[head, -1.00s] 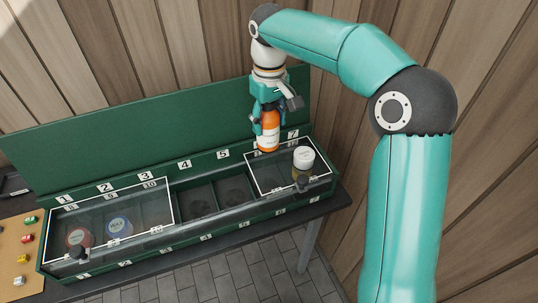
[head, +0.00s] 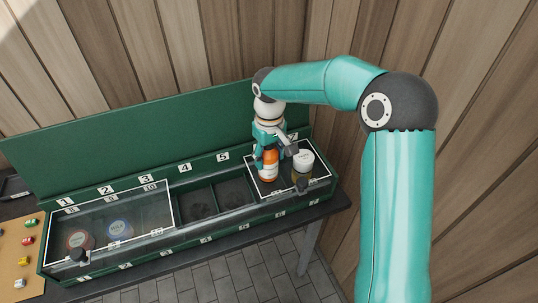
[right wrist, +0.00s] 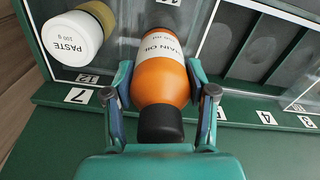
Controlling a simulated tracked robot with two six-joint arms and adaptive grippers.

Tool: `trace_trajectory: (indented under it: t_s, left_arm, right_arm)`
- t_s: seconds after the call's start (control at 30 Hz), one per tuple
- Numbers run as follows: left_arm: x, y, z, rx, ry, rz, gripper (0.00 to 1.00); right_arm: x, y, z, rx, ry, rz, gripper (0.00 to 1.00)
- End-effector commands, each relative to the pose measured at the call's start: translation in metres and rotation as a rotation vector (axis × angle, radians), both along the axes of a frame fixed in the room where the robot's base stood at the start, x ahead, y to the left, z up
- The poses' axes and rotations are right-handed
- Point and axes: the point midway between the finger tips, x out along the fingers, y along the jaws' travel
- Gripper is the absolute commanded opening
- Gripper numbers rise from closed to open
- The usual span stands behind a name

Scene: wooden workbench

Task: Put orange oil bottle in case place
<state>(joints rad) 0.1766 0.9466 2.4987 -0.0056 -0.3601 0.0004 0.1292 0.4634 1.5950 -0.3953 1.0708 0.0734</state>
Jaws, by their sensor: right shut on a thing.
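My right gripper (head: 268,150) is shut on the orange oil bottle (head: 268,172), holding it upright over the right end of the long green case (head: 150,237). The bottle is inside the white-outlined section there. In the right wrist view the bottle (right wrist: 160,82) lies between both fingers, with a black cap and a white label reading "OIL". I cannot tell whether its base touches the case floor. My left gripper is not in view.
A white-lidded paste jar (head: 303,160) stands close right of the bottle, by number 12. The middle compartments (head: 200,203) are empty. A clear lid (head: 150,205) covers the left section, over two round tins. A board with coloured pieces (head: 15,250) is at far left.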

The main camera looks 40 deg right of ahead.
Motion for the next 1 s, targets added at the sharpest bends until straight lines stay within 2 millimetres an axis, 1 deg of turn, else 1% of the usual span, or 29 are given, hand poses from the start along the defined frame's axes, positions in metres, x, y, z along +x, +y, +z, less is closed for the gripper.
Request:
trace_trajectory:
  t_s: [0.13,0.17,0.2,0.3,0.57,0.73,0.87,1.0]
  left_arm:
    - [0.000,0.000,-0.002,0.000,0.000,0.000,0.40]
    - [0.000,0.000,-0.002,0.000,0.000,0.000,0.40]
    - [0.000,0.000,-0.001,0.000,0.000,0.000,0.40]
    - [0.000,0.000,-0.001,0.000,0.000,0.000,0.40]
    - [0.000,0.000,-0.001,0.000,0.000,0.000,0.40]
    - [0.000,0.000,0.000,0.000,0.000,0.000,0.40]
    - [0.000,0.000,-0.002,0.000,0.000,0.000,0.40]
    - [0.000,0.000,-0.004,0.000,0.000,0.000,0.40]
  right_arm:
    - [0.000,0.000,-0.002,0.000,-0.001,0.000,0.10]
    - [0.000,0.000,-0.002,0.000,0.000,0.000,0.60]
    - [0.000,0.000,-0.001,0.000,0.000,0.000,0.66]
    - [0.000,0.000,-0.001,0.000,0.000,0.000,0.81]
    - [0.000,0.000,-0.001,0.000,0.000,0.001,0.81]
    - [0.001,0.000,0.005,-0.001,-0.002,0.001,0.81]
    - [0.002,0.000,0.020,-0.001,-0.005,0.001,0.81]
    - [0.002,0.000,0.047,-0.002,-0.007,0.001,0.81]
